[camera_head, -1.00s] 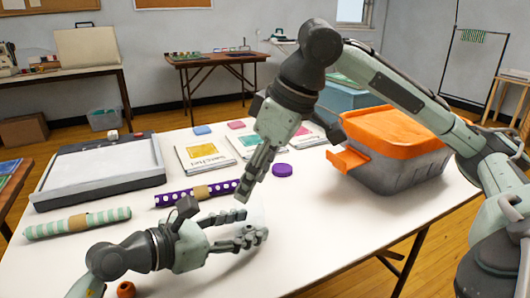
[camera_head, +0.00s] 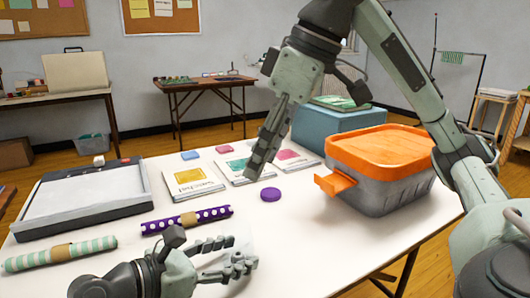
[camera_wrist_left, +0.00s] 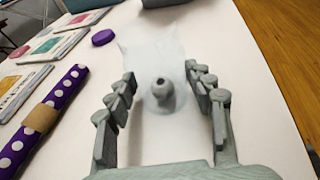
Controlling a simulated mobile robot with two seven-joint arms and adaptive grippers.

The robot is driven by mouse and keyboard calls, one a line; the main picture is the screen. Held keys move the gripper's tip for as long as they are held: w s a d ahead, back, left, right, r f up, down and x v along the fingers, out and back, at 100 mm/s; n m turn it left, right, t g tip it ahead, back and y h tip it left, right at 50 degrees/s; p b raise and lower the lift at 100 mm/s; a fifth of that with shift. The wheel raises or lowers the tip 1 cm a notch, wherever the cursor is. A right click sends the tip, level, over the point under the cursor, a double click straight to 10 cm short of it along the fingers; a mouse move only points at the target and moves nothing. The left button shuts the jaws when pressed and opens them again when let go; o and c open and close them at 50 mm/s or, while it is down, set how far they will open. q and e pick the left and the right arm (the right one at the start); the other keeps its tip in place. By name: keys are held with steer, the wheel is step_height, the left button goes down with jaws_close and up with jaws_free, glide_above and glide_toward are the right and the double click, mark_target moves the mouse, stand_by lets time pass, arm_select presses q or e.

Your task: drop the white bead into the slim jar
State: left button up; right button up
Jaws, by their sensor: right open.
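The slim jar (camera_wrist_left: 150,52) is clear and hard to see; its faint outline stands between my left gripper's fingers in the left wrist view. My left gripper (camera_head: 246,256) reaches over the table with its fingers on both sides of the jar, seemingly touching it; it also shows in the left wrist view (camera_wrist_left: 160,75). A rounded pale-grey bead with a dark hole (camera_wrist_left: 161,92) appears low inside the jar's outline; it looks shaded, likely the white bead. My right gripper (camera_head: 258,165) is open, pointing down above the table behind the left one, with nothing visible in it.
A purple disc (camera_head: 270,194) lies near the grey bin (camera_head: 385,192) with its orange lid. A dotted purple roll (camera_head: 215,213), a striped roll (camera_head: 95,247), a paper trimmer (camera_head: 85,195) and packets (camera_head: 192,181) occupy the left and back.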

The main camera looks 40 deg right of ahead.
arm_select(q)
steer(key=o, duration=0.3)
steer(key=v, duration=1.2)
